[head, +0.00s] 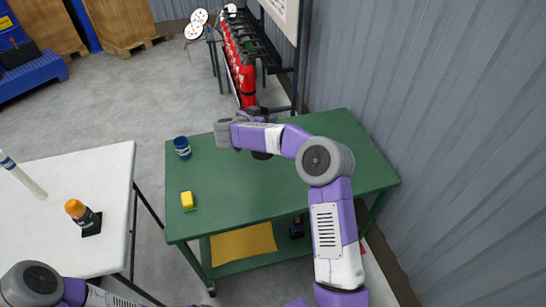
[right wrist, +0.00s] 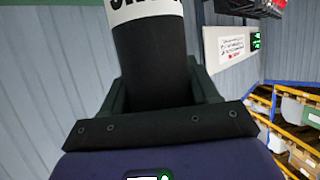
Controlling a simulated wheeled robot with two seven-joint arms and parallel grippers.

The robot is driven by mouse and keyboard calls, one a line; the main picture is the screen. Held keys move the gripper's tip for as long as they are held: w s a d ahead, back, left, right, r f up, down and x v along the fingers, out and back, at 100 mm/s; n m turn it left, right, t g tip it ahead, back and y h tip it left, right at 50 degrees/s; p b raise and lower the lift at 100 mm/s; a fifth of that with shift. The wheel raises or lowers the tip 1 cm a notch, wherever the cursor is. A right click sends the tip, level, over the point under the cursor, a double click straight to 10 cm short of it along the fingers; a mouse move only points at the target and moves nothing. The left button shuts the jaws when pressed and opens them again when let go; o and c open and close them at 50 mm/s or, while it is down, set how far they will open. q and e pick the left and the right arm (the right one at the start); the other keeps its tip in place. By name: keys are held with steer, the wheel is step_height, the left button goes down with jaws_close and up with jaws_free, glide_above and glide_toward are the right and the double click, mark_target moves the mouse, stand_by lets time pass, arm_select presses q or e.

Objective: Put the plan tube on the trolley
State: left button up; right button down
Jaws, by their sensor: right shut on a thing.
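In the head view my arm mostly hides this gripper. My left arm shows at bottom left, its gripper out of frame.
Red extinguishers (head: 240,65) hang behind the trolley. A corrugated wall (head: 440,130) runs close along the right.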

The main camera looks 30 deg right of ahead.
step_height(320, 180, down, 10)
steer(key=b, duration=0.3)
steer(key=shift+r, duration=0.25)
steer(key=shift+c, duration=1.4)
jaws_free()
steer(key=shift+f, duration=0.2)
steer(key=shift+r, duration=0.2)
steer(key=p+v, duration=0.3)
steer(key=v, duration=0.9)
